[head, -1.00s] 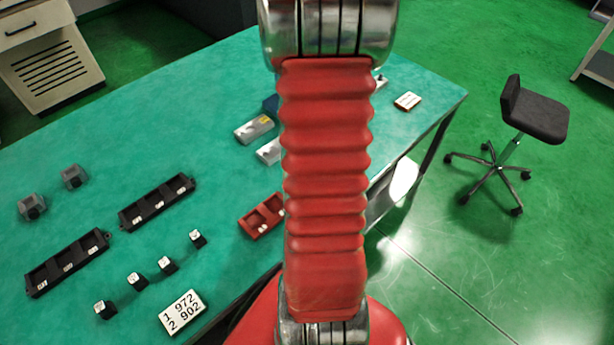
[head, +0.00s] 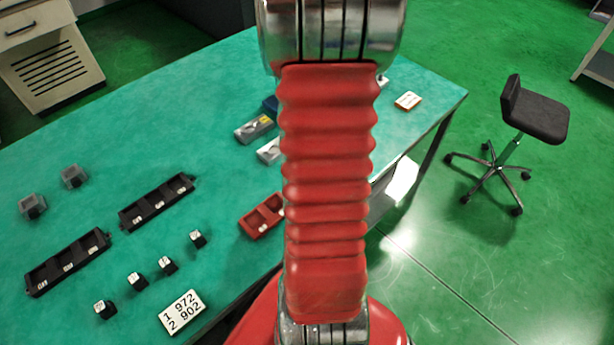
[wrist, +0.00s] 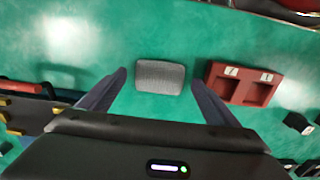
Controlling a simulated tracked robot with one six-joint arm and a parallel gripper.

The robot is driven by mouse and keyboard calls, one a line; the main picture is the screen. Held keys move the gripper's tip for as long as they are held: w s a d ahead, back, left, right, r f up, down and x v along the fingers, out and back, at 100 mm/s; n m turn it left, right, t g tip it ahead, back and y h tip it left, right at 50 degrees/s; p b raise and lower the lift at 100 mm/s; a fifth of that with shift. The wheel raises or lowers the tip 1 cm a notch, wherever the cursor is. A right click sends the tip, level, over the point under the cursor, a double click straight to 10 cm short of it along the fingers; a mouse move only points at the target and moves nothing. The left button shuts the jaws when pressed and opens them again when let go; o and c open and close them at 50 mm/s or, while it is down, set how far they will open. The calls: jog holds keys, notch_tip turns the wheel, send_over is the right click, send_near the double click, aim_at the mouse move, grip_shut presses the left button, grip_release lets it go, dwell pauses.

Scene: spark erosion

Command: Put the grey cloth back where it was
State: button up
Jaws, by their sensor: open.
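The grey cloth (wrist: 160,73) is a small, textured, roughly square patch lying flat on the green table top in the wrist view. My gripper (wrist: 158,80) is open, with one dark finger to the left of the cloth and the other to its right. The jaws appear empty, and the cloth lies in line with the gap between the fingertips. How high the fingers are above the table is hard to tell. In the head view my red arm hides the cloth and the gripper.
A red two-compartment tray (wrist: 262,91) lies just right of the cloth. In the head view, black trays (head: 98,238), small dark blocks (head: 137,281) and a number card (head: 182,312) stand at left. Grey boxes (head: 254,129) are partly behind my arm. A stool (head: 535,115) stands right of the table.

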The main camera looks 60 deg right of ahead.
notch_tip(320, 180, up, 10)
jog(key=shift+r, duration=0.2)
dwell(0.9)
jog(key=w+a+r+n+t+h, duration=0.1)
jog(key=w+a+r, duration=0.2)
jog(key=a+r, duration=0.35)
jog(key=w+a+r+t, duration=0.1)
jog(key=w+a+r, duration=0.25)
jog(key=a, duration=0.65)
jog(key=s+a+r+t, duration=0.1)
jog(key=a+r, duration=0.1)
jog(key=a, duration=0.5)
jog(key=s+a+r+n+t+y, duration=0.1)
jog(key=s+a+r+t, duration=0.1)
jog(key=a, duration=0.6)
jog(key=shift+a+r+t, duration=0.3)
